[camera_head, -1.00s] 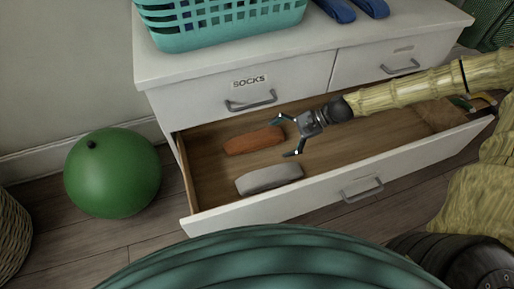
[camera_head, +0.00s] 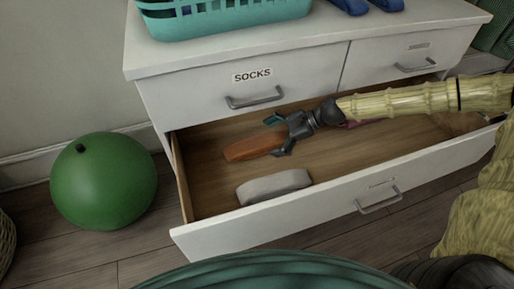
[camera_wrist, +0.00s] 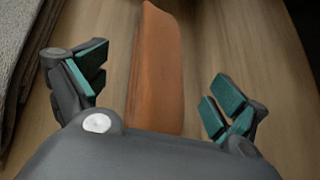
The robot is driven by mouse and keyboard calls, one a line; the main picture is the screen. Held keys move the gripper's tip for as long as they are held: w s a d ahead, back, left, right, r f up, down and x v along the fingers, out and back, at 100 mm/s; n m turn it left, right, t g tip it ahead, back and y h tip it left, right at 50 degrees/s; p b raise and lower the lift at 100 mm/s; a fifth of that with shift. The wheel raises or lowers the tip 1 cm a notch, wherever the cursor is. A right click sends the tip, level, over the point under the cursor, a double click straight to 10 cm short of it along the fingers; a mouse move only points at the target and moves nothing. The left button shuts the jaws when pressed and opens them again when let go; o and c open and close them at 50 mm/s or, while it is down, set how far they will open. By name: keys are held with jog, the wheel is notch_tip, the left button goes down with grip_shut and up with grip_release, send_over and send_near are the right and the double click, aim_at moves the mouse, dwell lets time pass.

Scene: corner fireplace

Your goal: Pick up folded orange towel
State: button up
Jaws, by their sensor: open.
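The folded orange towel (camera_head: 252,146) lies on the wooden floor of the open lower drawer (camera_head: 215,180), toward its back left. My gripper (camera_head: 277,134) is at the towel's right end, with its fingers open to either side of it. In the wrist view the towel (camera_wrist: 157,70) runs lengthwise between the open teal finger pads of my gripper (camera_wrist: 155,93). Gaps show between the towel and both pads. The towel's near end is hidden behind the gripper's body.
A folded grey towel (camera_head: 273,187) lies in front of the orange one, near the drawer's front wall. The closed drawer labelled SOCKS (camera_head: 240,92) is above. A teal basket (camera_head: 230,18) stands on the dresser top. A green ball (camera_head: 103,181) sits on the floor at left.

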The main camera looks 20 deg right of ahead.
aim_at(263, 141)
jog(key=b+x, duration=0.1)
jog(key=x, duration=0.3)
jog(key=shift+a+b, duration=0.15)
jog(key=shift+b, duration=0.25)
jog(key=c, duration=1.2)
jog(key=shift+r, duration=0.1)
jog(key=shift+c, duration=0.3)
